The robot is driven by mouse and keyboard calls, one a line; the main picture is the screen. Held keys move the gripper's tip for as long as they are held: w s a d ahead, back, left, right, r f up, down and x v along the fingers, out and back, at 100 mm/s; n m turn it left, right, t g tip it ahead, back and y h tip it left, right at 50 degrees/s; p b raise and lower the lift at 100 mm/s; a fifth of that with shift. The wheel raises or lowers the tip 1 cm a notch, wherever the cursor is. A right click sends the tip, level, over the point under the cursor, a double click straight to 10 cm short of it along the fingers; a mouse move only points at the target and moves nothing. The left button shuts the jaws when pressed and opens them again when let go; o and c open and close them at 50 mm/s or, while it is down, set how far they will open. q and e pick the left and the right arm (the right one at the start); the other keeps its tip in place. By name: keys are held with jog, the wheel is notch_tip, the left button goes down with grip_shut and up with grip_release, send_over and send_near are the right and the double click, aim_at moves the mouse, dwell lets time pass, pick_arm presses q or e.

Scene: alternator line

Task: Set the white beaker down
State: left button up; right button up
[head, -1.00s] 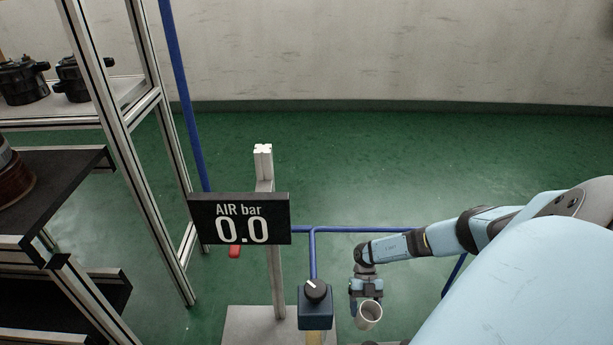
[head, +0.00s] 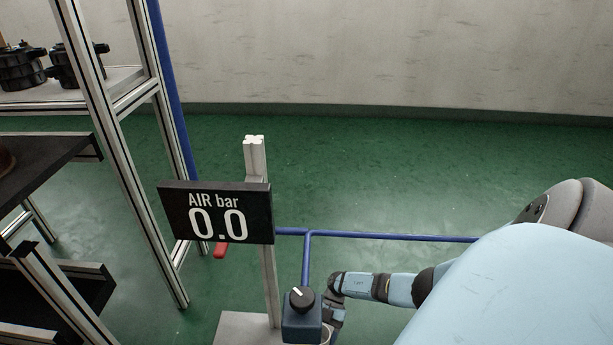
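The white beaker (head: 326,334) shows only as a small pale sliver at the bottom edge of the head view. The dark blue valve box with its knob hides most of it. My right gripper (head: 334,322) comes in from the right, at the beaker, and is partly hidden behind the same box. Its fingers are hard to see, but the beaker has moved along with it and appears held in it. What lies under the beaker is out of view. My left gripper is not in view.
The valve box (head: 302,325) stands close in front of my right gripper. A black AIR bar sign (head: 180,205) reading 0.0 is on a metal post (head: 268,285). A blue pipe (head: 390,237) runs behind. A shelf frame (head: 118,160) stands left. Green floor beyond is clear.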

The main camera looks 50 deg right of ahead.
jog(key=a, duration=0.2)
jog(key=s+a, duration=0.1)
jog(key=a, duration=0.2)
jog(key=s+a, duration=0.1)
jog(key=a, duration=0.2)
jog(key=shift+s, duration=0.15)
jog(key=shift+s+a, duration=0.25)
jog(key=shift+a, duration=0.6)
jog(key=shift+a+f+b, duration=0.2)
jog(key=shift+f+b, duration=0.35)
jog(key=shift+f, duration=0.05)
notch_tip(320, 180, down, 2)
jog(key=shift+f+b, duration=0.25)
jog(key=shift+b, duration=0.8)
jog(key=shift+r, duration=0.1)
jog(key=shift+f, duration=0.2)
jog(key=o, duration=1.4)
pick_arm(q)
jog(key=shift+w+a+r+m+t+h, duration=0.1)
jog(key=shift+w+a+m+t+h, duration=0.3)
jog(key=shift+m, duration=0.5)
